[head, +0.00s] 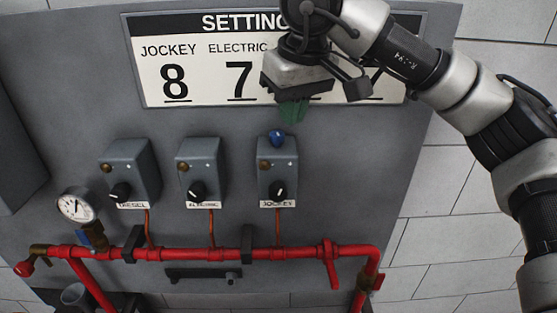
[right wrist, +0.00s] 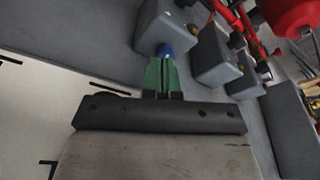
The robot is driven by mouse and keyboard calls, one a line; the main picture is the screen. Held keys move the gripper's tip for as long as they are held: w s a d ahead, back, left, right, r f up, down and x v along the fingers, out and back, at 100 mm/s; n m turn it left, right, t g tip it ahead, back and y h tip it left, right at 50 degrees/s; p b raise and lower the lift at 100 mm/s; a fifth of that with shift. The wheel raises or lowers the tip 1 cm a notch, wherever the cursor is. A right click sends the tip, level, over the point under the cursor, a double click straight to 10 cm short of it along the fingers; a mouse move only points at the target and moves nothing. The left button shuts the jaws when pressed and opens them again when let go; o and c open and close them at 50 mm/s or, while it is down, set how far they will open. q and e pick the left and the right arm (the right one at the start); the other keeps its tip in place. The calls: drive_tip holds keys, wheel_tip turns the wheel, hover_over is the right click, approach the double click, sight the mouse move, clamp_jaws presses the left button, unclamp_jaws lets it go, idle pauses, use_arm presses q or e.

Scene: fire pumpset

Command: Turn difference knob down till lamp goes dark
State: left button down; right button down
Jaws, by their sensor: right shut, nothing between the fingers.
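The jockey switch box (head: 277,168) is the rightmost of three grey boxes on the panel. A blue knob (head: 277,138) sits on its top; it also shows in the right wrist view (right wrist: 165,49). Its front has a small amber-brown lamp (head: 265,167) and a black knob (head: 279,189) with a white pointer line. I see no clear glow in the lamp. My right gripper (head: 293,110) is shut and empty, its green fingers pointing down above the blue knob. In the wrist view the fingertips (right wrist: 162,62) nearly meet the knob; contact cannot be told. My left gripper is out of view.
The electric box (head: 199,165) and diesel box (head: 130,165) stand to the left. A red pipe (head: 195,254) with a gauge (head: 76,205) runs below. The settings sign (head: 155,75) is behind my gripper, which hides part of it, including some numbers.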

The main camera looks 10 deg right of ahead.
drive_tip(key=shift+s+a+r+p, duration=0.15)
drive_tip(key=shift+r+p, duration=0.15)
drive_tip(key=shift+r, duration=0.55)
drive_tip(key=shift+a+r, duration=0.1)
drive_tip(key=shift+r, duration=0.05)
use_arm(q)
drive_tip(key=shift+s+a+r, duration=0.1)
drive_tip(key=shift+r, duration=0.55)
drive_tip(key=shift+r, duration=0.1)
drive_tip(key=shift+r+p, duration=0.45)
drive_tip(key=shift+p, duration=0.05)
use_arm(e)
drive_tip(key=shift+s+a+r, duration=0.15)
drive_tip(key=shift+a+r, duration=0.25)
drive_tip(key=shift+r, duration=0.1)
drive_tip(key=shift+d, duration=0.1)
